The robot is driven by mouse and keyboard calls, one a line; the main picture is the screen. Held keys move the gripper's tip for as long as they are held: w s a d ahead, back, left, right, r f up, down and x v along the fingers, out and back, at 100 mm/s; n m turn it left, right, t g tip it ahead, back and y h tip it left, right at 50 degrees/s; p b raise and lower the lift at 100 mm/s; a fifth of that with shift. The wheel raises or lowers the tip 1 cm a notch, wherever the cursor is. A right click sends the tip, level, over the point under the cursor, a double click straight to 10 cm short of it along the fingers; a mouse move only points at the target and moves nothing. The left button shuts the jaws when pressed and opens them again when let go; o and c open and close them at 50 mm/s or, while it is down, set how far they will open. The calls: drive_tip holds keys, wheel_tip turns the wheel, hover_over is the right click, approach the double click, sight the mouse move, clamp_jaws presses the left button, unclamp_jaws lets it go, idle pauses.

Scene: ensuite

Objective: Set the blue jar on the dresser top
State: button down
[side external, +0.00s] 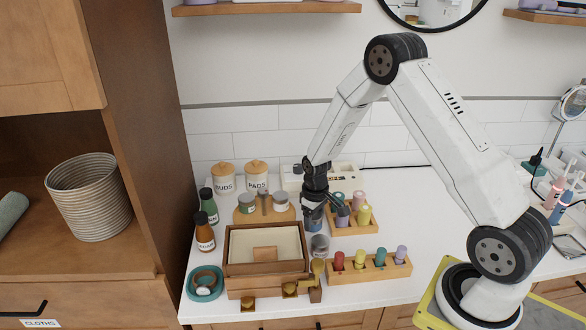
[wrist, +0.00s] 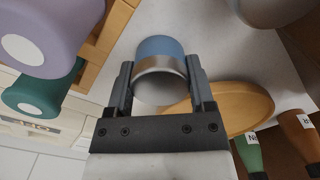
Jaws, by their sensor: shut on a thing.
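The blue jar (side external: 313,216) has a silver metal band and is between my gripper's fingers (side external: 314,202). In the wrist view the blue jar (wrist: 160,48) shows its blue side and silver rim, with a dark finger of my gripper (wrist: 160,85) pressed on each side. My gripper is shut on it. The dresser top (side external: 415,215) is a white surface below. I cannot tell whether the jar touches it. The arm partly hides the jar's upper part in the side view.
A grey jar (side external: 319,246) stands just in front. A wooden block with coloured bottles (side external: 353,217) is close on the right, and a bottle rack (side external: 369,267) lies further forward. A wooden box (side external: 265,250) and round board (side external: 250,212) are left. Bare surface lies right.

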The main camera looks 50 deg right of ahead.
drive_tip(key=shift+f, duration=0.1)
unclamp_jaws()
wheel_tip(320, 180, up, 12)
idle(0.9)
drive_tip(key=shift+a+r, duration=0.1)
drive_tip(key=shift+r, duration=0.1)
drive_tip(key=s+a+r+t, duration=0.2)
drive_tip(key=s+a, duration=1)
drive_tip(key=s, duration=0.1)
drive_tip(key=shift+s+a+r+t, duration=0.15)
drive_tip(key=shift+s+r+t, duration=0.1)
drive_tip(key=shift+s+t, duration=0.1)
